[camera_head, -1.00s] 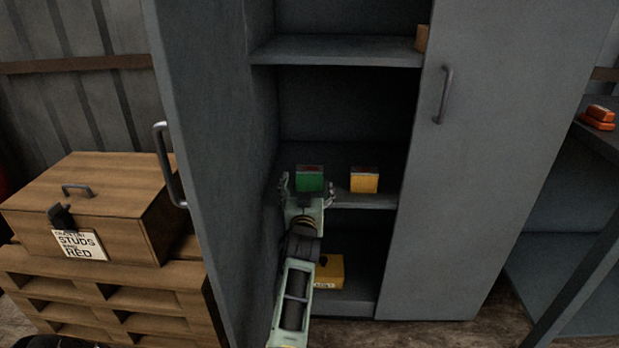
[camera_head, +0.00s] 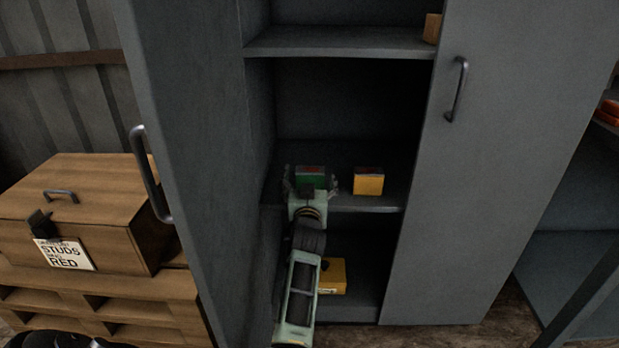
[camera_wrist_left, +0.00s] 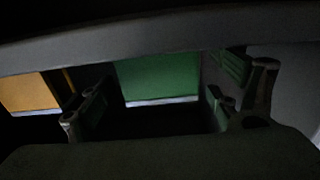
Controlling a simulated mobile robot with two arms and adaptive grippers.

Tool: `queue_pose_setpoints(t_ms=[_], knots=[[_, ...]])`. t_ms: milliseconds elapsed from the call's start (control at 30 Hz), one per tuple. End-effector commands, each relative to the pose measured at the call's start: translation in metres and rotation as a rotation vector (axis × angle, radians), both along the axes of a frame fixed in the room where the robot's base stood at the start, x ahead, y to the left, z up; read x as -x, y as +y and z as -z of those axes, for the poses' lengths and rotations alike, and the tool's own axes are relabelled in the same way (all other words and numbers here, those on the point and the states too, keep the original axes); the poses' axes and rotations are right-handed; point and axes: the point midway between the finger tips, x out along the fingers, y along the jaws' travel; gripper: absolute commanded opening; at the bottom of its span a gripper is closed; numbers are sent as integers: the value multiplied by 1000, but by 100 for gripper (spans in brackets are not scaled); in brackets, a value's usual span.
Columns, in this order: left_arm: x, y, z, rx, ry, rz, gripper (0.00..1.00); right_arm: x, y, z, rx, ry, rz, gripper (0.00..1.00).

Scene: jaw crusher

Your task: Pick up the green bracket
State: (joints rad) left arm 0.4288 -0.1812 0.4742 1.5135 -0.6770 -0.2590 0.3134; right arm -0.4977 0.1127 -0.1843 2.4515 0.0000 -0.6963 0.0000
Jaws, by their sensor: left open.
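The green bracket (camera_head: 311,177) is a small green block with a reddish top, standing on the middle shelf of the grey cabinet. It also shows in the left wrist view (camera_wrist_left: 158,78), between my two fingers. My left gripper (camera_head: 310,188) is open, its fingers pointing into the cabinet on either side of the green bracket; it shows in the left wrist view (camera_wrist_left: 165,108). The gripper's palm hides the lower part of the bracket in the head view. I cannot tell whether the fingers touch it. My right gripper is not in view.
A yellow block (camera_head: 368,182) stands on the same shelf, just right of the green bracket. A yellow box (camera_head: 333,276) sits on the shelf below. The open cabinet door (camera_head: 190,150) is close on the left; the closed door (camera_head: 500,170) is on the right. A wooden box (camera_head: 90,205) stands left.

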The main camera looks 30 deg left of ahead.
Motion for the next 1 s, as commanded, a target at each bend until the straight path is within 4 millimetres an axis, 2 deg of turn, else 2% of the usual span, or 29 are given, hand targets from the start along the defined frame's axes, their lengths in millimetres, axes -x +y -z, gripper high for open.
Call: queue_pose_setpoints(t_ms=[167,1000], knots=[[0,0,0,0,0,0,83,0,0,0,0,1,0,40],[-1,0,-4,-4,-7,1,11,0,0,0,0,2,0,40]])
